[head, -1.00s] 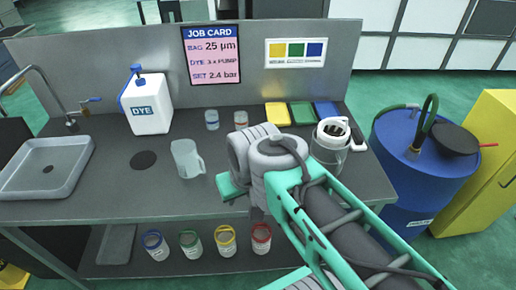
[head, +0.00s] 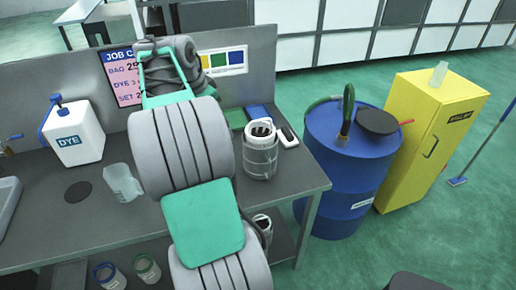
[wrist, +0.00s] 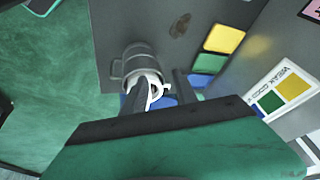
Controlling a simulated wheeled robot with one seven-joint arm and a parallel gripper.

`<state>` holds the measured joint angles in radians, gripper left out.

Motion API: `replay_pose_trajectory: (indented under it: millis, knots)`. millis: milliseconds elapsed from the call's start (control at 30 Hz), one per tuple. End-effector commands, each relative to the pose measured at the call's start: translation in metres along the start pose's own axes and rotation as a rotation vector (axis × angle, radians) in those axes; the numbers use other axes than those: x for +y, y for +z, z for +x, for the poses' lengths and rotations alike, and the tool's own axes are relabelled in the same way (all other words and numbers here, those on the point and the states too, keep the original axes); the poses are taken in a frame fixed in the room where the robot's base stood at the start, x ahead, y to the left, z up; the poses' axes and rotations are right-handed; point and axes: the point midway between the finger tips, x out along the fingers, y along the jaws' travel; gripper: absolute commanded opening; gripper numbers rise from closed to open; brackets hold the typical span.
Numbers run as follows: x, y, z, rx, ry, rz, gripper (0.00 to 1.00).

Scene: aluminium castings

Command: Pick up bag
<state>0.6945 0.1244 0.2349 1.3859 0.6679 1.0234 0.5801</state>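Ring-topped mesh cylinders that look like filter bags stand under the bench in the head view: one blue-ringed (head: 104,274) and one green-ringed (head: 147,268). On the bench, a green pad (head: 235,118) and a blue pad (head: 258,113) lie by the back panel. The wrist view shows the yellow pad (wrist: 224,40) too. My arm covers the gripper in the head view.
A white DYE jug (head: 76,136) and a clear pitcher (head: 122,183) stand left on the bench. The canister (head: 260,158) stands near its right end. A blue drum (head: 345,185) and yellow cabinet (head: 425,140) stand right of the bench.

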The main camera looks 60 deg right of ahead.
Motion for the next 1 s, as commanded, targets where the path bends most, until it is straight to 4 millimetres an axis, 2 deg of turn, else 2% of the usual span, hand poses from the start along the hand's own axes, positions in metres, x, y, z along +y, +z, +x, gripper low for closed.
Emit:
replay_pose_trajectory:
  millis: [33, 100, 200, 467, 700, 933, 1000]
  knots:
    - [0.010, -0.036, 0.020, 0.019, 0.047, 0.149, 0.35]
    - [0.024, -0.070, 0.038, 0.041, 0.089, 0.316, 0.35]
    - [0.036, -0.093, 0.052, 0.060, 0.118, 0.437, 0.35]
    - [0.044, -0.097, 0.086, 0.065, 0.123, 0.458, 0.35]
    - [0.051, -0.096, 0.123, 0.065, 0.121, 0.456, 0.35]
    - [0.051, -0.095, 0.129, 0.064, 0.118, 0.455, 0.35]
    - [0.051, -0.095, 0.129, 0.064, 0.118, 0.455, 0.31]
